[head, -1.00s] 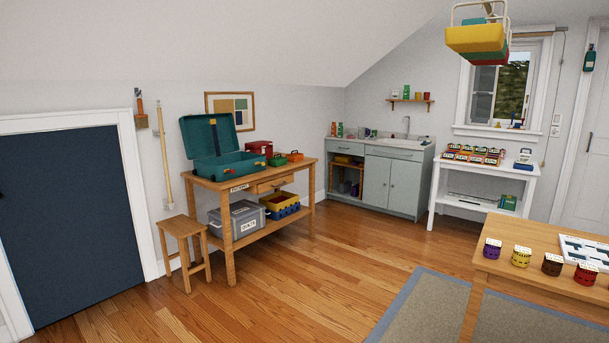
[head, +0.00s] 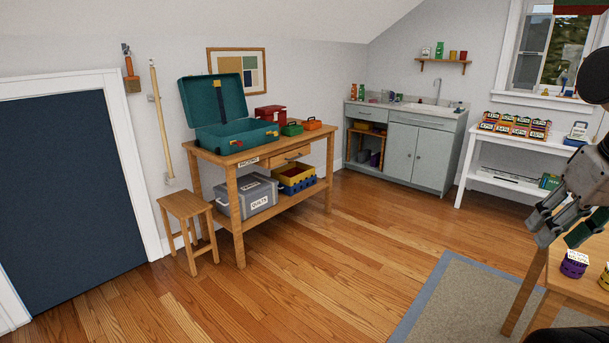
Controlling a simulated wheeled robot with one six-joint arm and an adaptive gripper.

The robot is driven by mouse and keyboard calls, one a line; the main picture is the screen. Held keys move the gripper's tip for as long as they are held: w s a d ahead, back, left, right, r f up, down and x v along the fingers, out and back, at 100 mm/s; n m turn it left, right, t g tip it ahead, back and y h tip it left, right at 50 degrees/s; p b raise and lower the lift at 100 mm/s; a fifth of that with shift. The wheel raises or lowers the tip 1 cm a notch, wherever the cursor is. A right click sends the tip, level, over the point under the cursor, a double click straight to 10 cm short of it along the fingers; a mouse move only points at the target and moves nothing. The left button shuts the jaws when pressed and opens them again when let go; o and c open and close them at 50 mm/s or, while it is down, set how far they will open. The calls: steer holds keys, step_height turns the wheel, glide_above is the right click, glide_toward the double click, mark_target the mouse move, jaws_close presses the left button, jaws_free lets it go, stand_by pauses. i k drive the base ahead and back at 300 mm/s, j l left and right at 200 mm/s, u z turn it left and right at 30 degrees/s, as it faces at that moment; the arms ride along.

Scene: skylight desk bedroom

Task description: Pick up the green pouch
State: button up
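I cannot single out a green pouch with certainty. A small green case with a handle (head: 292,129) sits on the wooden workbench (head: 232,168), between the open teal toolbox (head: 228,133) and an orange case (head: 312,124). A green packet (head: 440,49) stands on the wall shelf, and a green box (head: 549,182) lies on the white table's lower shelf. My gripper (head: 563,236) is at the right edge of the head view, with its fingers apart and nothing visible between them. It is far from the workbench.
A wooden stool (head: 186,206) stands at the workbench's left front. A sink cabinet (head: 418,153) is at the back. The wooden floor (head: 330,260) ahead is clear. A table (head: 533,282) is close at right.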

mark_target(294, 128)
steer(key=i, duration=0.8)
steer(key=i+u, duration=0.1)
steer(key=i, duration=0.65)
steer(key=i+u, duration=0.1)
steer(key=i, duration=0.7)
steer(key=i+l, duration=0.1)
steer(key=i, duration=0.65)
steer(key=i+l+u, duration=0.1)
steer(key=i, duration=0.65)
steer(key=i+l+u, duration=0.15)
steer(key=i+u, duration=0.15)
steer(key=i, duration=0.15)
steer(key=i+l+u, duration=0.25)
steer(key=i, duration=0.15)
steer(key=i+l+u, duration=0.3)
steer(key=i+l, duration=0.05)
steer(key=i, duration=0.1)
